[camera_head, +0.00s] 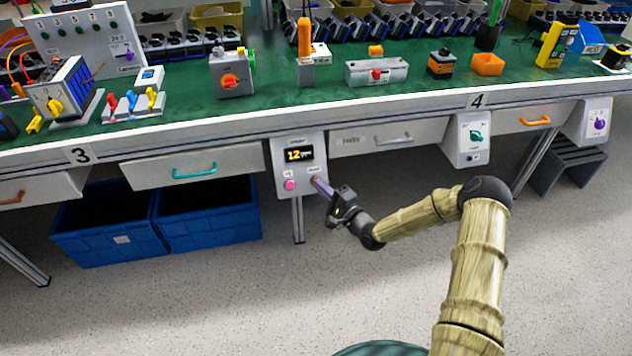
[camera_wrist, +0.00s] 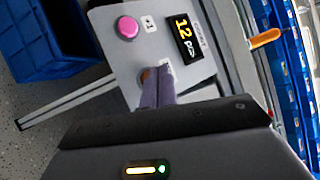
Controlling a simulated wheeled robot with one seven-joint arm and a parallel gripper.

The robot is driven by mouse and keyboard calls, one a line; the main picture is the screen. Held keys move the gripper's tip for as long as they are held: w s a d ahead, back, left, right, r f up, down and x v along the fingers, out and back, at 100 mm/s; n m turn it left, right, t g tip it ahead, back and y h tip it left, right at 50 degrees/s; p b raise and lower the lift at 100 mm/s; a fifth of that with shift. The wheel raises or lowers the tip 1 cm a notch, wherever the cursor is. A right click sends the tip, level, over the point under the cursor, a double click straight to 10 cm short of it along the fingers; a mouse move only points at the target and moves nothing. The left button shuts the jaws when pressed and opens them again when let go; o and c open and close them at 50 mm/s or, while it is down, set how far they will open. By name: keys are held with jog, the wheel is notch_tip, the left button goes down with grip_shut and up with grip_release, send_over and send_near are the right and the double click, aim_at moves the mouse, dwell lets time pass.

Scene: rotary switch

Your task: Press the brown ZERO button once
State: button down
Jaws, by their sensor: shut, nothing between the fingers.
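The counter panel (camera_head: 297,163) hangs below the bench's front edge, and its display (camera_head: 300,154) reads 12 pcs. A pink button (camera_head: 289,185) marked +1 sits at its lower left. My gripper (camera_head: 318,183) is shut and empty, its tips at the panel's lower right, where the brown ZERO button (camera_wrist: 146,74) is. In the wrist view, the fingertips (camera_wrist: 158,72) overlap that button, and only a sliver of brown shows beside them. I cannot tell whether the tips touch or press it. The pink button (camera_wrist: 127,28) is clear of the fingers.
A drawer with a grey handle (camera_head: 393,141) is right of the panel, and one with a teal handle (camera_head: 194,171) is left. Blue crates (camera_head: 207,215) stand on the floor at left. A box with a teal knob (camera_head: 475,136) hangs further right. Floor before the bench is open.

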dwell(0.7)
jog(key=shift+w+a+f+b, duration=0.1)
jog(key=shift+w+f+b, duration=0.1)
jog(key=shift+w+b, duration=0.2)
jog(key=shift+w+a+f+b, duration=0.1)
jog(key=shift+w+f+b, duration=0.05)
jog(key=shift+w+b, duration=0.25)
dwell(0.7)
jog(key=shift+s, duration=0.2)
jog(key=shift+s+d+r+p, duration=0.2)
jog(key=shift+s+r+p, duration=0.2)
jog(key=shift+s+p, duration=0.15)
jog(key=s+p, duration=0.1)
jog(key=s+d+r+p, duration=0.1)
jog(key=s, duration=0.1)
jog(key=s+r+p, duration=0.1)
jog(key=shift+s+d+r, duration=0.15)
jog(key=shift+r, duration=0.05)
dwell(0.4)
